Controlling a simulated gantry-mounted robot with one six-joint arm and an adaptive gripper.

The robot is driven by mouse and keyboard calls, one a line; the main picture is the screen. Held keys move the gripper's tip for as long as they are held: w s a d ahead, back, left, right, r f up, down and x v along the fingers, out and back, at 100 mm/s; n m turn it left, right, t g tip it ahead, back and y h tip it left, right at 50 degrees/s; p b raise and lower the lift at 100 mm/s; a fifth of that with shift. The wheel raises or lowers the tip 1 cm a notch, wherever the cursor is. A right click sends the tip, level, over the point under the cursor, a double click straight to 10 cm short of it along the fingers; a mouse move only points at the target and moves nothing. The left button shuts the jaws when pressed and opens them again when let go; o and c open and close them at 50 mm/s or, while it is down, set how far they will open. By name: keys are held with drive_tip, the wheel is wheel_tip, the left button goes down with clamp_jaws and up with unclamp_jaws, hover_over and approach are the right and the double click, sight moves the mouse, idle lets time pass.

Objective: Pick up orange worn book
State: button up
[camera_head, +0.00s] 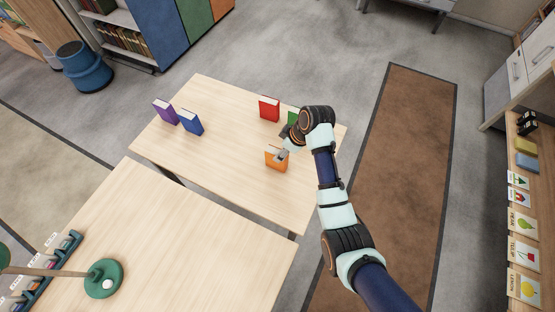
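The orange book (273,159) stands upright on the far wooden table, near its right front part. My gripper (283,154) is at the book's upper right side, over or against it. The fingers are small here and partly hidden by my arm, so I cannot tell whether they are open, shut or touching the book. The book's right edge is partly covered by the gripper.
On the same table (222,165) stand a red book (269,108), a green book (292,117) partly behind my wrist, a blue book (191,123) and a purple book (165,112). A nearer table (190,250) holds a green lamp base (104,272). The far table's middle is clear.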

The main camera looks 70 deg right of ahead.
drive_tip(key=b+x, duration=0.2)
drive_tip(key=x, duration=0.5)
drive_tip(key=shift+w+d+f, duration=0.1)
drive_tip(key=shift+w+f, duration=0.2)
clamp_jaws()
